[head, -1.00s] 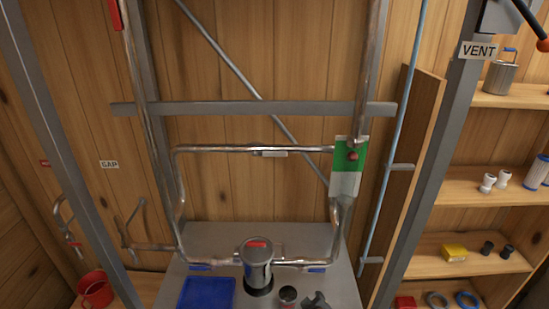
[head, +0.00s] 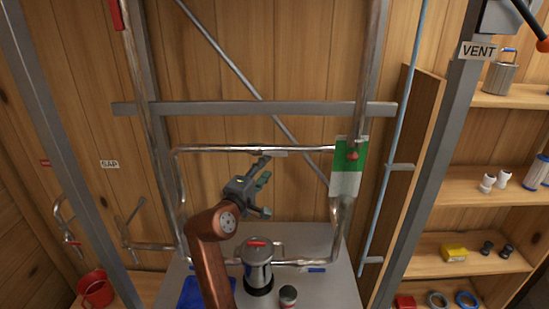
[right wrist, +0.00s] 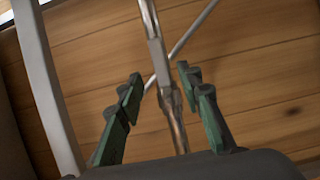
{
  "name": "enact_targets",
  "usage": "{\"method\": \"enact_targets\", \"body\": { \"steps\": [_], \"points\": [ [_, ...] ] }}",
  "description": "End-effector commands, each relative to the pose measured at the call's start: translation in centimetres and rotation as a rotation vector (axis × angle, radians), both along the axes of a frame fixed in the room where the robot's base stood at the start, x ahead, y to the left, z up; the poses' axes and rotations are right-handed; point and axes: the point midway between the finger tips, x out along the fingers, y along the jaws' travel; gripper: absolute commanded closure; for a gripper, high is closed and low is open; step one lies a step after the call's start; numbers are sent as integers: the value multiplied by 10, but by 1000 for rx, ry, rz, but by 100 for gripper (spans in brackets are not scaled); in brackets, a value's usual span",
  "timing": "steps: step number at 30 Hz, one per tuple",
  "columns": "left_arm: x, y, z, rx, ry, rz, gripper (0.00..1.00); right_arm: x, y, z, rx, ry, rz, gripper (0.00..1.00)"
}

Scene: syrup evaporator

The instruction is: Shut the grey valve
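The grey valve (head: 268,153) sits on the upper horizontal pipe, with its light grey lever lying along the pipe. In the right wrist view the grey lever (right wrist: 156,60) and valve body run up the middle, between my finger directions. My right gripper (head: 267,182) is in front of and just below the valve, with its arm coming up from the bottom. It also shows in the right wrist view (right wrist: 160,84), its green-padded fingers apart with the pipe beyond them. Contact with the lever cannot be made out. My left gripper is out of view.
A green and white card (head: 346,180) hangs by the right upright pipe. A metal pot (head: 257,270) and a small jar (head: 288,297) stand on the grey table below, beside a blue tray (head: 192,292). A metal crossbar (head: 300,108) runs above.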

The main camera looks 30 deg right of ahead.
Motion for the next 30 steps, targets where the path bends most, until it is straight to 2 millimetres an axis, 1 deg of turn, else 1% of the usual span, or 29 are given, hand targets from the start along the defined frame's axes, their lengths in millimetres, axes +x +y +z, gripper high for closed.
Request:
{"method": "enact_targets", "body": {
  "steps": [4, 12, 16, 21, 27, 30],
  "points": [
    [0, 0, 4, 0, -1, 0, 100, 8, -11, 5, -9, 4, -4, 67],
    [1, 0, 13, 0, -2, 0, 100, 33, -45, 5, -8, 2, -4, 67],
    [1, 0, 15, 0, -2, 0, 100, 41, -56, 4, -6, 1, -3, 67],
    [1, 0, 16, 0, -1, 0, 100, 45, -61, 3, -4, 1, -2, 67],
    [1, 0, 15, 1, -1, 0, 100, 45, -61, 2, -4, 1, -2, 67],
    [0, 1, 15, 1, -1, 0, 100, 45, -61, 2, -4, 1, -2, 73]
  ]
}}
